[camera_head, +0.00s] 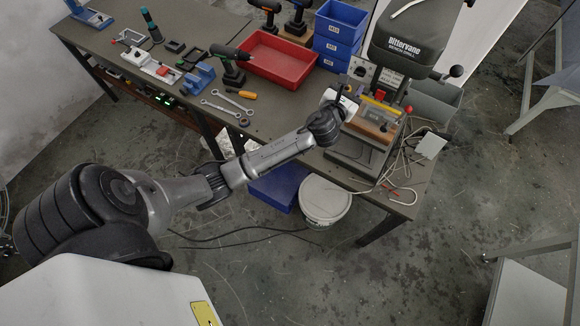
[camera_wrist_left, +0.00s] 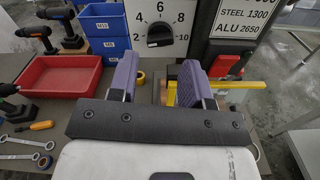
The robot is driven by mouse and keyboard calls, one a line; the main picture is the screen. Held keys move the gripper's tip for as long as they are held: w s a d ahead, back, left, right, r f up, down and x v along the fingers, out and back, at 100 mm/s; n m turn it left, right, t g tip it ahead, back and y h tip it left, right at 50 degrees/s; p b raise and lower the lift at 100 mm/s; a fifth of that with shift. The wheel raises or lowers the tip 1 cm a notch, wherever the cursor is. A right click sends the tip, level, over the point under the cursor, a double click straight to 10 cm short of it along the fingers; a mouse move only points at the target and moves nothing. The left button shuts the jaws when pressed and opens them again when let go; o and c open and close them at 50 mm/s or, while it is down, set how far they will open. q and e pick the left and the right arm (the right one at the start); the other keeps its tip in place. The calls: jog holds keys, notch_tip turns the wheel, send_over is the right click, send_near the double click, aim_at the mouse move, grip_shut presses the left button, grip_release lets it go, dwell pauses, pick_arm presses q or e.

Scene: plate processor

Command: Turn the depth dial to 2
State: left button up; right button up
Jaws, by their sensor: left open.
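The depth dial (camera_wrist_left: 159,34) is a black knob on a white panel with numbers 2 to 10, on the bench drill (camera_head: 408,42). In the left wrist view it stands beyond the gap between my fingers. A pale mark shows at the knob's lower left; its exact reading is hard to tell. In the head view the dial panel (camera_head: 361,70) is small, just beyond my left gripper (camera_head: 350,92). My left gripper (camera_wrist_left: 157,80) is open and empty, its two purple-padded fingers apart and short of the dial. My right gripper is not in view.
A red tray (camera_head: 278,60) and stacked blue bins (camera_head: 339,32) stand left of the drill. A yellow bar (camera_head: 381,106) and a wood block (camera_head: 372,129) lie below the drill head. Cables (camera_head: 397,165) run along the bench's right edge.

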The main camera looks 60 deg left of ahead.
pick_arm(q)
jog(key=s+d+f+n+g+h+p, duration=0.1)
jog(key=s+d+n+g+p, duration=0.3)
jog(key=s+n, duration=0.7)
jog(key=s+d+f+n+g+h+p, duration=0.1)
jog(key=s+d+n+g+h+p, duration=0.2)
jog(key=s+n, duration=0.7)
jog(key=shift+s+d+f+n+g+p, duration=0.15)
jog(key=shift+s+d+n+g+p, duration=0.55)
jog(key=shift+s+d+p, duration=2.05)
jog(key=shift+s+a+g+b, duration=0.3)
jog(key=shift+s+a+b, duration=0.25)
jog(key=shift+b, duration=0.15)
